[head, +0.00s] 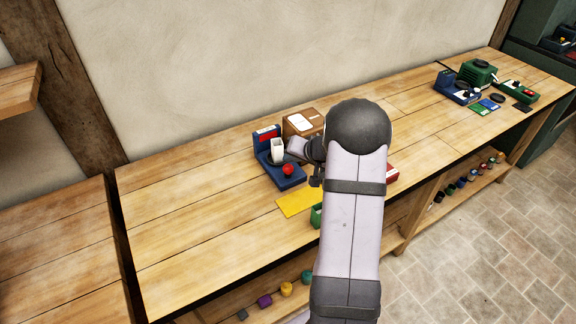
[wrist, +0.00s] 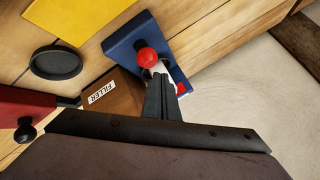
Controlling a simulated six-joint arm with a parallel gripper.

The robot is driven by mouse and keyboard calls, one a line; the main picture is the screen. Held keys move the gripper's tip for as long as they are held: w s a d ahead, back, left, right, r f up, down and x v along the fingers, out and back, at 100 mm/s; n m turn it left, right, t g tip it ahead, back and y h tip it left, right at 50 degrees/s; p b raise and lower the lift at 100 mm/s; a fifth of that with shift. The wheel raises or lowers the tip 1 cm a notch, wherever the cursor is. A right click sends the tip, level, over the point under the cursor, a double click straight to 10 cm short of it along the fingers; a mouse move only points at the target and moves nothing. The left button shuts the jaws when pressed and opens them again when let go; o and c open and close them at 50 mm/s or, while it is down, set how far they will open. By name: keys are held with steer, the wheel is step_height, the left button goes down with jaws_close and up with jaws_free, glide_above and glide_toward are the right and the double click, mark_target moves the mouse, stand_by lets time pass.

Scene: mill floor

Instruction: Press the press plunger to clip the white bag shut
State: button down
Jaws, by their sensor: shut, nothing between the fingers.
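The blue press (head: 286,177) stands on the bench near the picture's middle, with a red ball-topped plunger (head: 288,169) at its front. The white bag (head: 278,150) stands upright on the press, behind the plunger. In the wrist view the press (wrist: 125,45) and red plunger knob (wrist: 147,57) are ahead of my gripper (wrist: 161,75). Its fingers are shut and empty, and they partly hide the white bag (wrist: 163,68). In the head view my gripper (head: 296,148) is at the right side of the bag. I cannot tell whether it touches anything.
A brown box (head: 300,121), marked FILLER in the wrist view, is close behind the press. A yellow mat (head: 296,201) lies in front, and a red item (head: 392,174) is partly behind my arm. The bench's left part is clear. Other devices (head: 458,87) stand far right.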

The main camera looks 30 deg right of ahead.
mark_target(290, 169)
steer(key=shift+s+f+b, duration=0.1)
steer(key=shift+f+b, duration=1.35)
steer(key=shift+b, duration=0.7)
stand_by(1.6)
steer(key=shift+r, duration=0.15)
steer(key=shift+r+p, duration=0.75)
steer(key=shift+r, duration=0.5)
step_height(290, 169, up, 5)
steer(key=p, duration=0.2)
steer(key=shift+p, duration=0.4)
stand_by(0.7)
